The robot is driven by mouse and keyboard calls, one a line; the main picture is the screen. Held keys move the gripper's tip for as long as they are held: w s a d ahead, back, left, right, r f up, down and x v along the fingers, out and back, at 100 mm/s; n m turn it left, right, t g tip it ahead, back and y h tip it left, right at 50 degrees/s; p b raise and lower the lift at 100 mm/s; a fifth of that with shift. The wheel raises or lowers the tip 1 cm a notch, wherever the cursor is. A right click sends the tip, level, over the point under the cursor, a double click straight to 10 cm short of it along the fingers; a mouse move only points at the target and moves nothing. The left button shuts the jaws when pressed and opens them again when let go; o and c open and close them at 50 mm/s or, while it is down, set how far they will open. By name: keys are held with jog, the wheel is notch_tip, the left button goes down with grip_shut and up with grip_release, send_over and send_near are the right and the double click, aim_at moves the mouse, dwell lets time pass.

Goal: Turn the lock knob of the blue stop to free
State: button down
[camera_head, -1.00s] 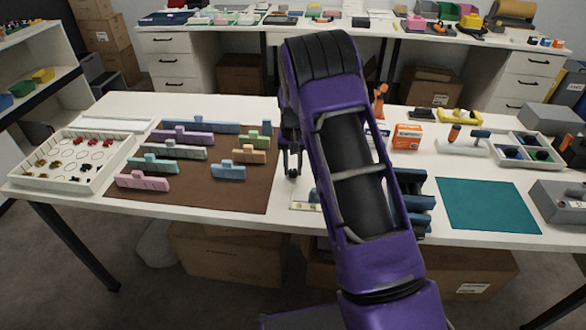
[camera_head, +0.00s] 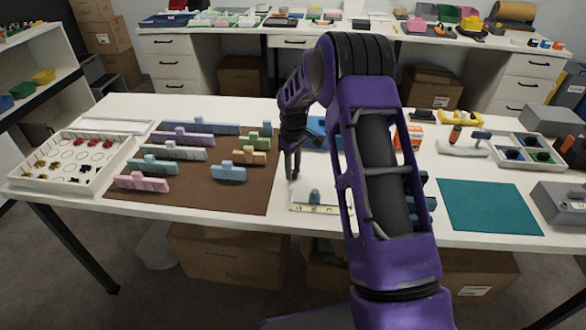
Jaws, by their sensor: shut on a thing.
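A small blue block (camera_head: 314,196), which looks like the blue stop, stands upright on a pale rail (camera_head: 325,209) with dark marks near the front edge of the table. Its lock knob is too small to make out. My gripper (camera_head: 292,175) points down, above and left of the blue block in the picture. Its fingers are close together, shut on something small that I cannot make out. I cannot tell how far it is from the rail in depth. My purple arm covers the right end of the rail.
A brown mat (camera_head: 191,205) with several coloured notched pieces lies left of my gripper. A white tray (camera_head: 101,184) of small parts stands at the far left. A teal mat (camera_head: 488,206) lies bare at the right. An orange box (camera_head: 416,137) stands behind my arm.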

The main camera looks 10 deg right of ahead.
jog(key=shift+n, duration=1.6)
jog(key=c, duration=0.6)
grip_release()
jog(key=shift+r, duration=0.1)
notch_tip(320, 180, up, 17)
jog(key=shift+r+p, duration=0.15)
jog(key=shift+p, duration=0.8)
